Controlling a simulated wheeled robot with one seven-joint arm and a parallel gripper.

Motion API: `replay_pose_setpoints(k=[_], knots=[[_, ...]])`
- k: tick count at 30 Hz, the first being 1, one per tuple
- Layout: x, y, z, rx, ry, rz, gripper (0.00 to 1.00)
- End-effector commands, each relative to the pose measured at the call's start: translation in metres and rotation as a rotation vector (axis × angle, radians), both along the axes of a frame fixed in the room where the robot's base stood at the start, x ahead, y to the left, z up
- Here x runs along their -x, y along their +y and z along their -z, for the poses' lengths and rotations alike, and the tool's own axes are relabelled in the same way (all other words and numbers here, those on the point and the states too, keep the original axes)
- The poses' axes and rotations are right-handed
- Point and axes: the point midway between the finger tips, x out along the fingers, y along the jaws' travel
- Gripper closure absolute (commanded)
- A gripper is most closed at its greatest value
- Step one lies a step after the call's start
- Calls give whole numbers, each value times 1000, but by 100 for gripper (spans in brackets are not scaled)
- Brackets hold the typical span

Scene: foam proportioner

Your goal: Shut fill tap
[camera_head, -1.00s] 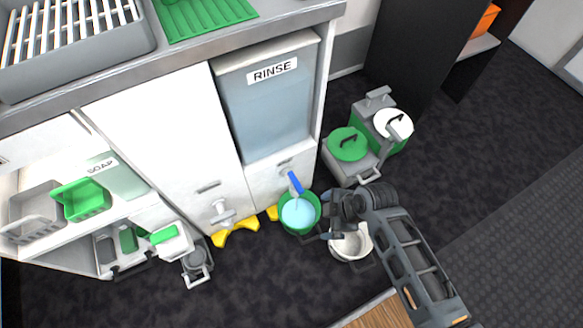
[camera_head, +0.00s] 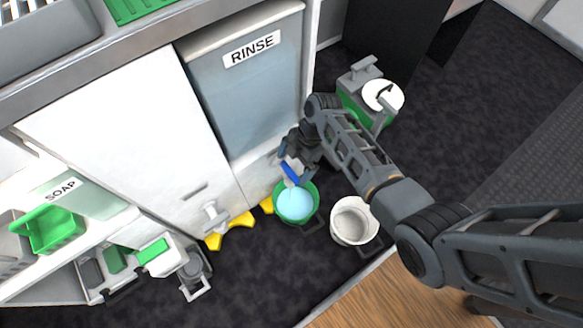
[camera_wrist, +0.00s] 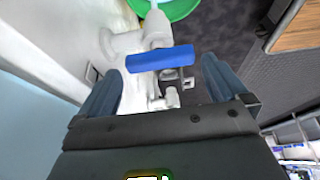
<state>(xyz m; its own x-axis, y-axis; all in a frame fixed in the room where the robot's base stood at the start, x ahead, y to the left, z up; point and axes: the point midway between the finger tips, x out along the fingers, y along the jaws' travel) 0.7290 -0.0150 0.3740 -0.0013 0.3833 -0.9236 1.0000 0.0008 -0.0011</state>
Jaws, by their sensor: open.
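The fill tap's blue lever (camera_head: 289,172) shows above the green bucket (camera_head: 296,203), low on the white cabinet under the RINSE tank (camera_head: 247,95). In the wrist view the blue lever (camera_wrist: 160,59) lies crosswise on the white tap body (camera_wrist: 125,42), just beyond and between my fingers. My gripper (camera_wrist: 162,85) is open, with one dark blue finger on each side of the lever and no clear contact. Light blue liquid fills the green bucket, and a pale stream runs down from the spout. In the head view my gripper (camera_head: 292,152) is beside the tap, partly hidden by my arm.
A white bucket (camera_head: 354,221) stands right of the green one. A second tap (camera_head: 213,216) is on the cabinet to the left, above a yellow stand (camera_head: 230,232). A green and grey container (camera_head: 367,97) stands behind my arm.

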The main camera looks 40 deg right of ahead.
Motion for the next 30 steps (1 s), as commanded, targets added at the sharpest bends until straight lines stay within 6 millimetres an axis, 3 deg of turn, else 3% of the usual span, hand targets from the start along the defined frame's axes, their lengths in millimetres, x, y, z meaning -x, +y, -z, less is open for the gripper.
replay_pose_setpoints(k=[6, 15, 27, 30], knots=[[0, 7, 18, 0, 0, -1, 0], [0, 8, 19, 1, -1, 0, 0], [0, 8, 19, 1, -1, 0, 38], [0, 8, 19, 1, -1, 1, 40]])
